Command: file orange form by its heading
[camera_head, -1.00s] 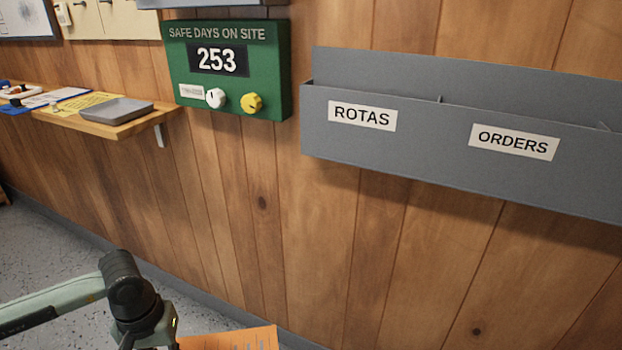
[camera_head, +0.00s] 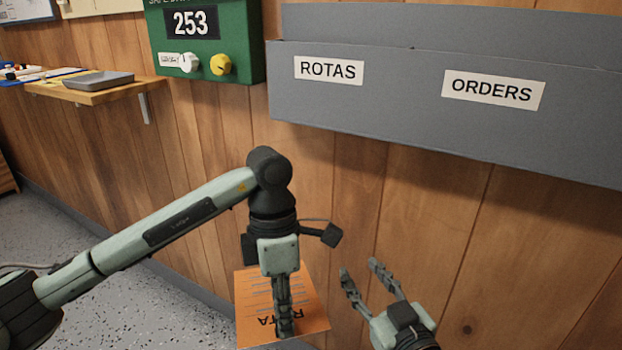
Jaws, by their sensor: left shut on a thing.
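The orange form (camera_head: 254,300) hangs in front of the wood wall at the bottom middle. Its heading reads ROTA and appears upside down, near the sheet's lower edge. My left gripper (camera_head: 285,328) is shut on the form, its fingers over the middle of the sheet. My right gripper (camera_head: 361,270) is open and empty, just right of the form and apart from it. The grey wall file holder (camera_head: 400,108) is above both grippers, with a ROTAS label (camera_head: 329,70) on the left and an ORDERS label (camera_head: 493,90) to its right. Its pocket interiors are hidden.
A green sign box (camera_head: 245,62) with a 253 display and two knobs is on the wall left of the holder. A wooden shelf (camera_head: 110,95) with a grey tray (camera_head: 98,80) juts out at far left. The wall below the holder is clear.

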